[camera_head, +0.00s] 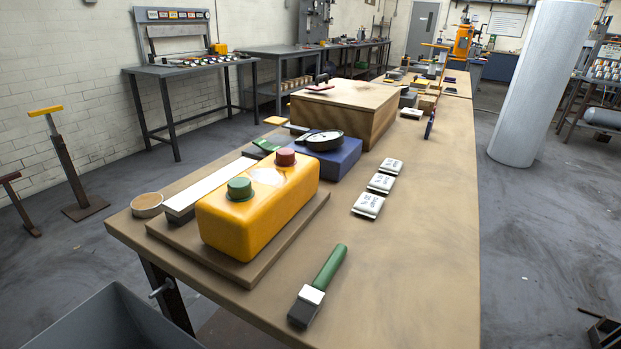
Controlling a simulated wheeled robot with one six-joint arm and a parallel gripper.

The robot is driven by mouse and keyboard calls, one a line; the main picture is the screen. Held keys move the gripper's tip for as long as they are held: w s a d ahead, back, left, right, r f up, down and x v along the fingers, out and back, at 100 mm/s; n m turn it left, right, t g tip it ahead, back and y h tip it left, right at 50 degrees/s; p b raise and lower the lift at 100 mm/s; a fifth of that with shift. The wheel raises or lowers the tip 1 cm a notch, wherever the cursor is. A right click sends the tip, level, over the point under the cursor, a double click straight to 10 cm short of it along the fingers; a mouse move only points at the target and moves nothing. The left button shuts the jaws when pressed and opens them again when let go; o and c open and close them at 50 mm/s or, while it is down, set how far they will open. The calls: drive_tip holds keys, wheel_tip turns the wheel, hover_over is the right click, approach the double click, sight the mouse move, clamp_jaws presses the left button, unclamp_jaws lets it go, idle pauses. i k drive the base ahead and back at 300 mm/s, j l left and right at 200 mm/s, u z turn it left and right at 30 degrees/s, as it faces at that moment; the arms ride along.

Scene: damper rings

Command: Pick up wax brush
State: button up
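A brush (318,286) with a green handle, a pale metal ferrule and dark bristles lies on the wooden workbench (433,231) near its front edge. Its bristles point toward me and slightly left, and its handle points away. It looks like the wax brush. Nothing touches it, and bare tabletop surrounds it on the right. My gripper does not show in this view.
Left of the brush stands a yellow control box (262,215) with green and red buttons on a board. Behind are several white packets (382,183), a blue block (335,158) with a dial gauge and a wooden box (346,108). A grey bin (110,318) is at lower left.

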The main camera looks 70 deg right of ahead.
sight(309, 300)
drive_tip(key=k+l+u, duration=0.1)
drive_tip(key=u, duration=0.35)
drive_tip(key=k+l+u, duration=0.1)
drive_tip(key=u, duration=0.4)
drive_tip(key=k+u, duration=0.1)
drive_tip(key=u, duration=0.35)
drive_tip(key=k+u, duration=0.25)
drive_tip(key=k+l+u, duration=0.1)
drive_tip(key=k+u, duration=0.15)
drive_tip(key=k+z, duration=0.1)
drive_tip(key=z, duration=0.3)
drive_tip(key=k+z, duration=0.1)
drive_tip(key=z, duration=0.3)
drive_tip(key=k+l+z, duration=0.1)
drive_tip(key=z, duration=0.3)
drive_tip(key=k+l+z, duration=0.1)
drive_tip(key=z, duration=0.3)
drive_tip(key=l+z, duration=0.15)
drive_tip(key=z, duration=0.3)
drive_tip(key=k, duration=0.05)
